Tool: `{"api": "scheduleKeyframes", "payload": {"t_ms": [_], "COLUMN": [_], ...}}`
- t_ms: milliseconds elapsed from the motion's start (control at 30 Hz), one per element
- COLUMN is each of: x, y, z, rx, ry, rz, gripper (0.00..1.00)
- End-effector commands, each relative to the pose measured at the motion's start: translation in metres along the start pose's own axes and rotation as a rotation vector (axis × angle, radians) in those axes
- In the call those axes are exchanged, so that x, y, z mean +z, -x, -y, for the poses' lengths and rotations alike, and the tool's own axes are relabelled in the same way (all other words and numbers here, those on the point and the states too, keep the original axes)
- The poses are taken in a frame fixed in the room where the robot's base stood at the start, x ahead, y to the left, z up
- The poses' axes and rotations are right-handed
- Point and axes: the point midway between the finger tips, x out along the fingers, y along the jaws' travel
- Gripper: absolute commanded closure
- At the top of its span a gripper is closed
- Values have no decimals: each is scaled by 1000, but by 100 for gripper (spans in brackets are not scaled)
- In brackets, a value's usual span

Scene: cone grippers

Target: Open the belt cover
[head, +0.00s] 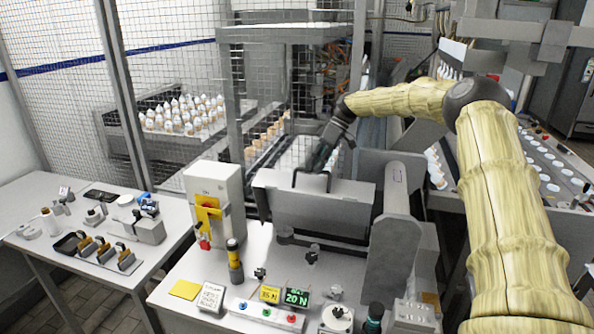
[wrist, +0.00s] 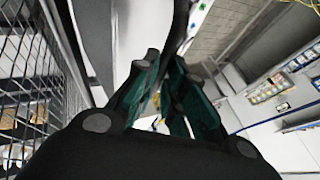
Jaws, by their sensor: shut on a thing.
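The belt cover (head: 312,207) is a grey metal panel with a black handle (head: 296,177) on its top edge, in the middle of the head view. Its front face looks tilted, but I cannot tell how far it is open. My gripper (head: 322,160) comes down from the upper right and is shut on the handle. In the wrist view the green-padded fingers (wrist: 166,85) close around the dark bar (wrist: 179,25). The exact contact is partly hidden by the fingers.
A grey machine arm-like housing (head: 395,215) stands right of the cover. A white box with a yellow switch (head: 208,210) stands left. A control panel with a 20 N display (head: 296,297) lies in front. Wire mesh fencing (head: 170,60) rises behind on the left.

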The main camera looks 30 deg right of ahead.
Motion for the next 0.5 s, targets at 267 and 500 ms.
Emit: {"api": "scheduleKeyframes", "payload": {"t_ms": [267, 500], "x": [18, 18], "y": [-2, -3], "z": [-12, -12], "rx": [7, 6], "ry": [-18, -17], "rz": [9, 10], "gripper": [100, 81]}}
